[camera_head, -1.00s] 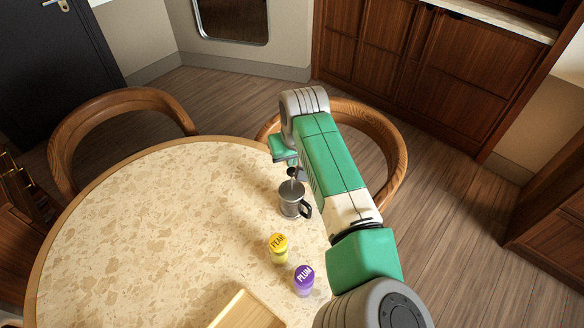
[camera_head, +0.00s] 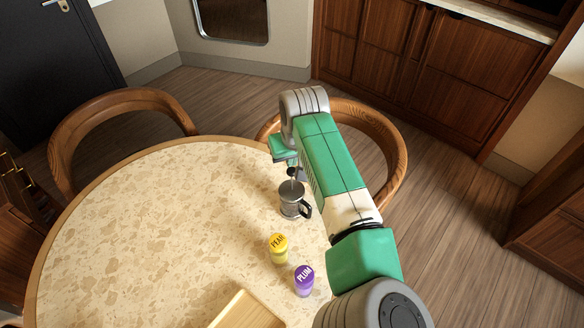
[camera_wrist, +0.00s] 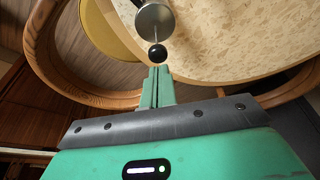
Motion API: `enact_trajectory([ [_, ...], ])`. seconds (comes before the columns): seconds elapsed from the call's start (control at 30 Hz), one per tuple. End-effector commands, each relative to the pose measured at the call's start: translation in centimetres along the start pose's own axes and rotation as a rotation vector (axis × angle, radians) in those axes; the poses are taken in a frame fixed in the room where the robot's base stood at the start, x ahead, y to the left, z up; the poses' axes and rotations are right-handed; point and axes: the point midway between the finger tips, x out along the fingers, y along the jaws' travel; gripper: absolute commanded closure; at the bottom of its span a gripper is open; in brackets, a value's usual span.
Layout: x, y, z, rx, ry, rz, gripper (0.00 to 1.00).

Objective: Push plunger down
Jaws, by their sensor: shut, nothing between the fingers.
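The French press (camera_head: 292,201) is a grey metal pot with a black handle, upright near the right edge of the round table. Its plunger rod stands up out of the lid, with a round black knob on top. In the wrist view I see the knob (camera_wrist: 158,52), the thin rod and the round metal lid (camera_wrist: 155,19). My gripper (camera_wrist: 157,70) is shut and empty, its green fingertips right by the knob. I cannot tell whether they touch it. In the head view my arm reaches over the press and partly hides the fingertips.
A yellow PEAR jar (camera_head: 279,249) and a purple PLUM jar (camera_head: 304,281) stand nearer on the table (camera_head: 150,230). A wooden tray (camera_head: 246,312) lies at the front edge. Wooden chairs (camera_head: 120,102) stand around the table. The table's left side is clear.

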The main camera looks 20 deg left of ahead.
Motion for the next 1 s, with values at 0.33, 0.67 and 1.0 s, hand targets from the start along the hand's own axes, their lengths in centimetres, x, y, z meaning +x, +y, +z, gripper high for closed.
enact_trajectory([
  [0.33,1.0,0.0,0.3,0.000,0.000,-0.001,1.00],
  [0.67,1.9,0.0,0.6,0.000,-0.001,-0.001,1.00],
  [1.0,3.0,0.0,0.9,0.000,-0.001,-0.001,1.00],
])
